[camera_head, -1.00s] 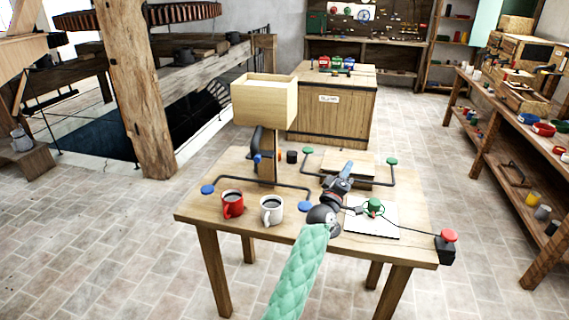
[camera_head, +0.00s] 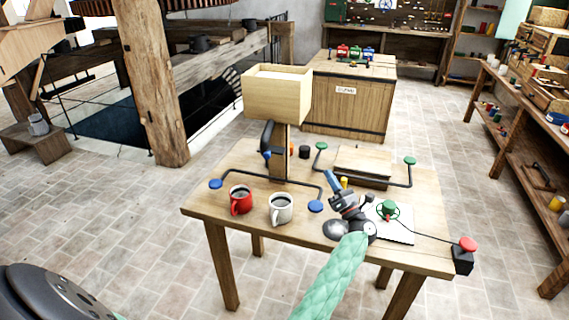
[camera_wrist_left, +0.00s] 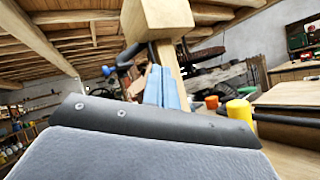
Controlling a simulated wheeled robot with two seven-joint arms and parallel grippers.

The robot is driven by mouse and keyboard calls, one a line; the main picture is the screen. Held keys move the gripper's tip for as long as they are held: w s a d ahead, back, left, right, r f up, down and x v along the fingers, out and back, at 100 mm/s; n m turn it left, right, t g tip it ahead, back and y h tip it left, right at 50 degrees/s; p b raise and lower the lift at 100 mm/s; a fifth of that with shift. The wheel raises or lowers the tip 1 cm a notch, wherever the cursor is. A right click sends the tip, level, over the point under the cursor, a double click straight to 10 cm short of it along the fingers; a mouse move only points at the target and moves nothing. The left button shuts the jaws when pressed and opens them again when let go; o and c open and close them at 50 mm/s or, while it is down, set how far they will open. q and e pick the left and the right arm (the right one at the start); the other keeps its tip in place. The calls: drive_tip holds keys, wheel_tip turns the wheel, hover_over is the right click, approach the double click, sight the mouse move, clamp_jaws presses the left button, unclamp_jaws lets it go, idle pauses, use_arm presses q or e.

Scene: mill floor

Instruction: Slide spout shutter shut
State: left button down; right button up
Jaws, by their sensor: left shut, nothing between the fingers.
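A pale wooden box (camera_head: 278,94) stands on a wooden post (camera_head: 280,160) at the back left of the table. Beside the post are a dark curved part (camera_head: 267,135) and a blue knob (camera_head: 267,155); I cannot tell which piece is the shutter. The box underside (camera_wrist_left: 158,18), post and dark part (camera_wrist_left: 128,58) also show in the left wrist view. My left gripper (camera_head: 331,178) has its blue fingers shut and empty, pointing up and left, apart from and right of the post. It shows in the left wrist view (camera_wrist_left: 160,86). My right gripper is out of view.
A red mug (camera_head: 241,200) and white mug (camera_head: 281,208) stand at the front left of the table (camera_head: 220,208). Bent black rods with blue and green knobs (camera_head: 410,160) lie near. A yellow cylinder (camera_wrist_left: 241,113) is close to my gripper. A red button box (camera_head: 464,255) sits at the right corner.

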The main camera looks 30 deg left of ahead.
sight(268, 154)
use_arm(q)
drive_tip(key=s+a+f+n+g, duration=0.2)
drive_tip(key=s+n+g, duration=0.5)
drive_tip(key=n+g, duration=0.4)
drive_tip(key=shift+s+a+n+y, duration=0.2)
drive_tip(key=shift+n+y, duration=0.2)
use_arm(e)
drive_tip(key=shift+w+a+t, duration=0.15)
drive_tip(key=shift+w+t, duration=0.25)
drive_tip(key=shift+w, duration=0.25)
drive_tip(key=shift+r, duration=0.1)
use_arm(q)
drive_tip(key=shift+a+r, duration=0.1)
